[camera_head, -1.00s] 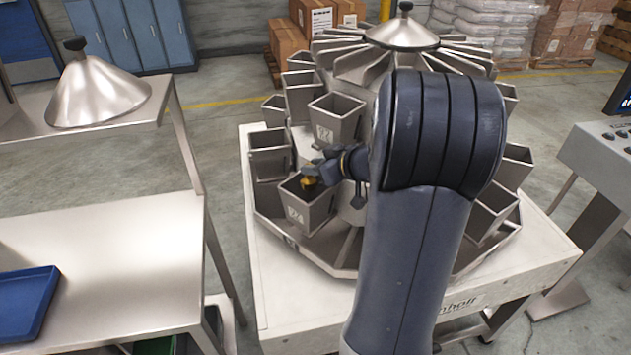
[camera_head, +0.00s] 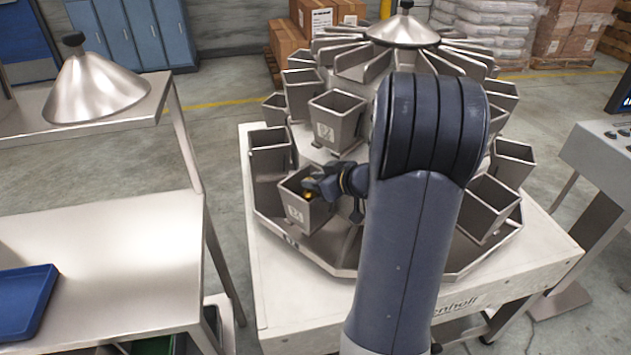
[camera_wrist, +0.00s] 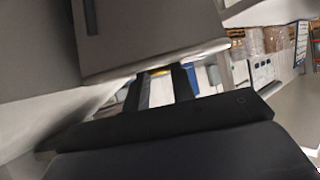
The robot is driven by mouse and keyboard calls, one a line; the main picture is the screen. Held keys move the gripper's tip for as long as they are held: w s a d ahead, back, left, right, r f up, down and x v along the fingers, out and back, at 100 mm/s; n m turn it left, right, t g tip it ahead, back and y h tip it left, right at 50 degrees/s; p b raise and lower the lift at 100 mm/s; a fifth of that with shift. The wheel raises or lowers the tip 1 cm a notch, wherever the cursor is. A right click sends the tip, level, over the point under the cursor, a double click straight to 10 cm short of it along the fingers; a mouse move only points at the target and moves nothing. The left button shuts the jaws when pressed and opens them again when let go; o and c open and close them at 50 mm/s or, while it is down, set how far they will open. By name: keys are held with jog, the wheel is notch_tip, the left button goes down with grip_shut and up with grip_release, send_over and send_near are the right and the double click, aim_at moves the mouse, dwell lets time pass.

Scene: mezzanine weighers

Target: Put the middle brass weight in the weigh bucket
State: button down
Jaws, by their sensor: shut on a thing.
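A brass weight (camera_head: 308,196) shows as a small golden patch at the mouth of a square steel weigh bucket (camera_head: 296,214) on the lower ring of the weigher. My gripper (camera_head: 310,189) is shut on the weight and reaches over the bucket's right rim from the right. Most of the weight is hidden by the fingers and bucket. In the wrist view my dark fingers (camera_wrist: 162,88) point toward a large grey metal wall (camera_wrist: 150,35); the held weight is hard to make out there. Whether it touches the bucket floor cannot be told.
Another steel bucket (camera_head: 337,122) hangs just above my gripper, and one (camera_head: 269,155) stands to the left. The weigher stands on a pale platform (camera_head: 262,290). A steel bench (camera_head: 120,255) with a blue tray (camera_head: 24,300) is at left.

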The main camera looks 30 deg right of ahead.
jog(key=shift+f+b, duration=0.4)
jog(key=shift+b, duration=0.35)
jog(key=c, duration=1.2)
grip_release()
jog(key=shift+r, duration=0.15)
jog(key=v, duration=0.4)
jog(key=p+v, duration=0.1)
jog(key=v, duration=0.7)
jog(key=shift+s+r, duration=0.1)
jog(key=shift+r, duration=0.3)
